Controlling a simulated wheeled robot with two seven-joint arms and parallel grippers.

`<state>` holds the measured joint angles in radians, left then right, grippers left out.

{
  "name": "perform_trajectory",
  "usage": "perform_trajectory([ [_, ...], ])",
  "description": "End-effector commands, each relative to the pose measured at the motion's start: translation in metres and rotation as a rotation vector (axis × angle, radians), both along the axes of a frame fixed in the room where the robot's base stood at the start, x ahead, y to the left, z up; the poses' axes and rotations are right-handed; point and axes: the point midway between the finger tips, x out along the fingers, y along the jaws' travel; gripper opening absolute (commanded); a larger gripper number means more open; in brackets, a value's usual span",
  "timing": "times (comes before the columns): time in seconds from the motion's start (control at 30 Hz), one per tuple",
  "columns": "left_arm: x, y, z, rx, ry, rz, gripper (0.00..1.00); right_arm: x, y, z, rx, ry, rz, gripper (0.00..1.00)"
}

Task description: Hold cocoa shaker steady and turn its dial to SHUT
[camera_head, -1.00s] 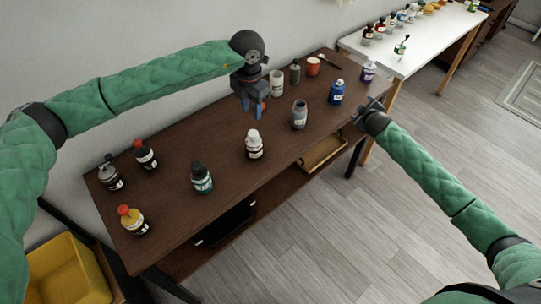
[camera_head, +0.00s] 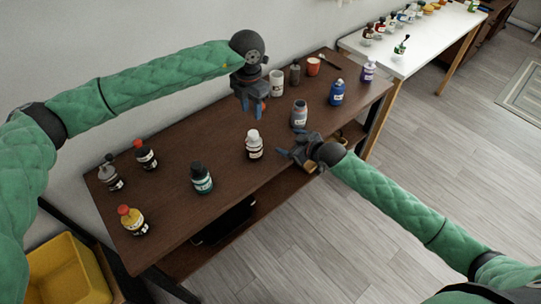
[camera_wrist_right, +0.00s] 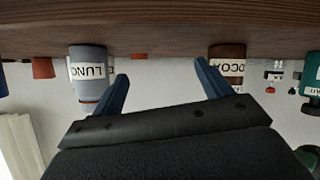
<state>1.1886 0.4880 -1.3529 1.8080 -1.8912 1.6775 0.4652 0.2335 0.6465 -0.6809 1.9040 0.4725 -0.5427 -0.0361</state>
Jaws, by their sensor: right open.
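The cocoa shaker (camera_wrist_right: 227,65) shows upside down in the right wrist view, a brown body with a white COCOA label. It appears to be the white-topped bottle (camera_head: 254,145) standing upright on the brown table in the head view. Its dial setting is too small to read. My right gripper (camera_head: 287,146) is open and empty, just right of that bottle. In the right wrist view its blue fingers (camera_wrist_right: 163,88) are apart, with the shaker beyond the right finger. My left gripper (camera_head: 256,108) hangs above the table behind the bottle, with its fingers apart and nothing between them.
A grey labelled jar (camera_head: 299,114) stands behind my right gripper; a grey jar also shows in the right wrist view (camera_wrist_right: 88,72). A teal bottle (camera_head: 202,178) stands left of the shaker. Several other containers stand near the table's ends. The table (camera_head: 215,140) has clear space around the shaker.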

Motion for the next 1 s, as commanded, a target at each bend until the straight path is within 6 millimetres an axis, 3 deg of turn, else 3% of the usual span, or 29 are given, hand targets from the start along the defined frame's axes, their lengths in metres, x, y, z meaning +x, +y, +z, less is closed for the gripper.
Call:
perform_trajectory([
  [0.03,0.0,0.0,0.0,0.0,0.0,0.0,0.36,-0.012,0.017,-0.001,0.041,0.018,0.02,0.77],
  [0.2,0.0,0.0,0.0,0.0,0.0,0.0,0.36,-0.042,0.057,0.0,0.148,0.067,0.068,0.77],
  [0.37,0.0,0.0,0.0,0.0,0.0,0.0,0.36,-0.054,0.074,0.002,0.195,0.089,0.087,0.77],
  [1.0,0.0,0.0,0.0,0.0,0.0,0.0,0.36,-0.012,0.123,-0.024,0.201,0.092,0.088,0.77],
])
